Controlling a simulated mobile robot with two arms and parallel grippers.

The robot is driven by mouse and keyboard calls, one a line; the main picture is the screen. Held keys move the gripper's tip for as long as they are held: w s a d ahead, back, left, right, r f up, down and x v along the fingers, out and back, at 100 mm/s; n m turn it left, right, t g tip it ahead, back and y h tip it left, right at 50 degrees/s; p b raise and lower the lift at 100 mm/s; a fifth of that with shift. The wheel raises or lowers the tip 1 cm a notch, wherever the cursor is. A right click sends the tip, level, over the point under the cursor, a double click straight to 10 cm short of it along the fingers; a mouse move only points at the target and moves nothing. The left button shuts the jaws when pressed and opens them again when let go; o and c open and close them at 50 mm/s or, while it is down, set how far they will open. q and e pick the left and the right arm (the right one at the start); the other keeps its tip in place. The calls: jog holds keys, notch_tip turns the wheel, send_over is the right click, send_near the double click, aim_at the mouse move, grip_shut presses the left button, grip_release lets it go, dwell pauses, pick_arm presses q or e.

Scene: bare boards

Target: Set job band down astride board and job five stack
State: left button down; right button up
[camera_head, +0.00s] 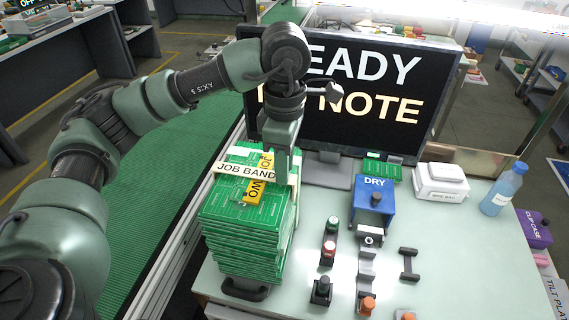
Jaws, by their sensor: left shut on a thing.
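A tall stack of green circuit boards (240,238) stands at the left edge of the pale bench. The white job band (240,170), lettered JOB BAND, lies across the stack's top as seen from here, with a pale strip down the stack's right side. Whether the band touches the top board cannot be told. A yellow tag (254,196), partly reading WO, is on top and partly covered by the band. My left gripper (282,172) is at the band's right end, shut on it; its fingertips are mostly hidden. No label reading job five shows. My right gripper is out of view.
A large monitor (430,75) stands right behind my left gripper. A blue DRY box (373,207), red and green buttons (330,238), a white box (440,182) and a bottle (503,190) stand to the right.

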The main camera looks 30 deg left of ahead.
pick_arm(q)
jog(key=shift+f, duration=0.15)
dwell(0.3)
jog(key=c, duration=1.1)
grip_release()
jog(key=shift+o, duration=0.2)
jog(key=shift+r+b, duration=0.35)
jog(key=shift+r, duration=0.05)
notch_tip(320, 180, up, 7)
jog(key=shift+r+b, duration=0.1)
jog(key=shift+b, duration=0.3)
